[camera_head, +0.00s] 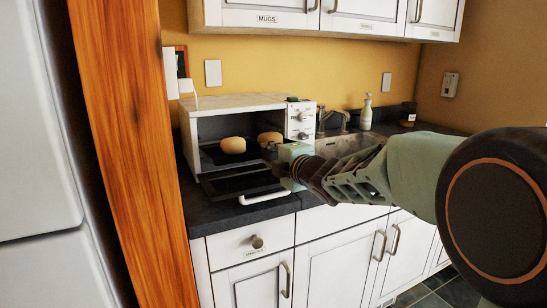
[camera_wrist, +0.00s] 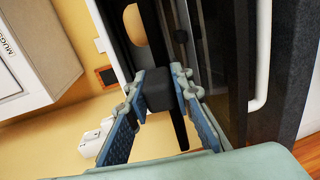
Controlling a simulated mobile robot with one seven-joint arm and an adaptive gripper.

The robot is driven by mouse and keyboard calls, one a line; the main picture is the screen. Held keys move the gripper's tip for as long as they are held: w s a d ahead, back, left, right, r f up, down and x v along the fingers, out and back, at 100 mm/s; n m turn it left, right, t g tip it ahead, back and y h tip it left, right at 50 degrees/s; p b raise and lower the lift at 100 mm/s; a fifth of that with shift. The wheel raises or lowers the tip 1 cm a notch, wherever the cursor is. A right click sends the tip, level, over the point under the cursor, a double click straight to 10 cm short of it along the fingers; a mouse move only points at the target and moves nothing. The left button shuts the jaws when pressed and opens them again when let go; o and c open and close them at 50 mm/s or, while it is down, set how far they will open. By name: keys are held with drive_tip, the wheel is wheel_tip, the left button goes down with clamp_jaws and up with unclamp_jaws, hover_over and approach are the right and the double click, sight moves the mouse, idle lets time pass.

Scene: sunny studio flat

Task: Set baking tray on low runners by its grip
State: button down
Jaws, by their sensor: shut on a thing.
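The baking tray (camera_head: 251,155) is dark and bears two round buns, one left (camera_head: 233,145) and one right (camera_head: 270,138). It is at the mouth of a small white countertop oven (camera_head: 246,101), whose door (camera_head: 240,182) is folded down. My gripper (camera_head: 279,164) is at the oven's front right, over the door. In the wrist view my gripper (camera_wrist: 163,88) is shut on the tray's dark, blocky grip (camera_wrist: 158,97), with a blue-padded finger on each side. The tray also shows there (camera_wrist: 153,25), with part of a bun (camera_wrist: 133,25). The low runners cannot be made out.
The door's white handle (camera_head: 265,197) sticks out at the counter's front edge. An orange wooden post (camera_head: 115,120) stands close on the left. A sink (camera_head: 345,145) and soap bottle (camera_head: 366,113) are to the right. Wall cupboards (camera_head: 330,15) hang above.

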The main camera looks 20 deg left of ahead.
sight(257, 152)
drive_tip(key=shift+r+p+x, duration=0.25)
drive_tip(key=shift+p+x, duration=0.1)
drive_tip(key=shift+x, duration=1.05)
drive_tip(key=shift+r+p+x, duration=0.25)
drive_tip(key=shift+p+x, duration=0.1)
drive_tip(key=shift+x, duration=1.1)
drive_tip(key=shift+r+p+x, duration=0.3)
drive_tip(key=shift+p+x, duration=0.05)
drive_tip(key=shift+x, duration=1.05)
drive_tip(key=shift+r+p+x, duration=0.25)
drive_tip(key=shift+p+x, duration=0.65)
drive_tip(key=shift+x, duration=0.55)
drive_tip(key=shift+r+p+x, duration=0.2)
drive_tip(key=shift+p+x, duration=0.65)
drive_tip(key=shift+x, duration=0.55)
drive_tip(key=shift+w+a, duration=0.25)
drive_tip(key=shift+a, duration=0.15)
drive_tip(key=shift+f, duration=0.1)
